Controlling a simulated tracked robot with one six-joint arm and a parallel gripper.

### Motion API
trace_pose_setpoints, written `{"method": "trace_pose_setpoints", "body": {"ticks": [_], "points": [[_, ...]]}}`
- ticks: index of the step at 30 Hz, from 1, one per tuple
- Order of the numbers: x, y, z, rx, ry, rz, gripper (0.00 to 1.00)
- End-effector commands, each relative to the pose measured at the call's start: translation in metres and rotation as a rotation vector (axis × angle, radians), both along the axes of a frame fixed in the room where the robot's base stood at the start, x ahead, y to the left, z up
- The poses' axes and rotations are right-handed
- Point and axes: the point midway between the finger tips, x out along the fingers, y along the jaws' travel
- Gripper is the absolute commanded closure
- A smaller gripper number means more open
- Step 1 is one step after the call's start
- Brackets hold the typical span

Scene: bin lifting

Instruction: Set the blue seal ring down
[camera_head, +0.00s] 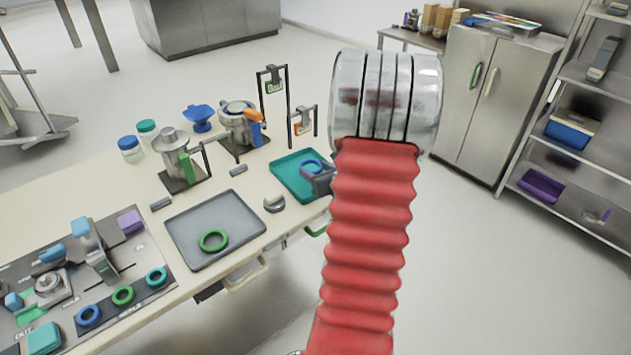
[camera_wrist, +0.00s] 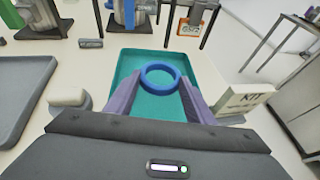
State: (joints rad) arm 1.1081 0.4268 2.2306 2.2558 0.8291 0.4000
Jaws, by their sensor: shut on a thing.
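The blue seal ring (camera_wrist: 160,91) is between the two grey-purple fingers of my gripper (camera_wrist: 160,84), which is shut on it. In the wrist view the ring lies over the teal tray (camera_wrist: 127,62). I cannot tell whether it touches the tray floor. In the head view the blue ring (camera_head: 312,160) and my gripper (camera_head: 320,178) show at the right part of the teal tray (camera_head: 284,173). My red bellows arm hides part of that area.
A grey tray (camera_head: 190,235) with a green ring (camera_head: 213,248) lies to the left. A small rounded grey object (camera_head: 274,204) stands between the trays. A box marked KIT (camera_wrist: 246,98) stands right of the gripper. Metal stands with pots (camera_head: 240,120) rise behind.

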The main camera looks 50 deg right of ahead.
Motion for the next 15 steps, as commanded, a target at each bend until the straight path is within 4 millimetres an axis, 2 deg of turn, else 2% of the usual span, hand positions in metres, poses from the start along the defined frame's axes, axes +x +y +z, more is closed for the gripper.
{"method": "trace_pose_setpoints", "body": {"ticks": [9,15], "points": [[0.000,0.000,-0.034,0.005,0.002,0.000,0.73],[0.000,0.000,-0.040,0.000,0.000,0.000,0.73]]}}
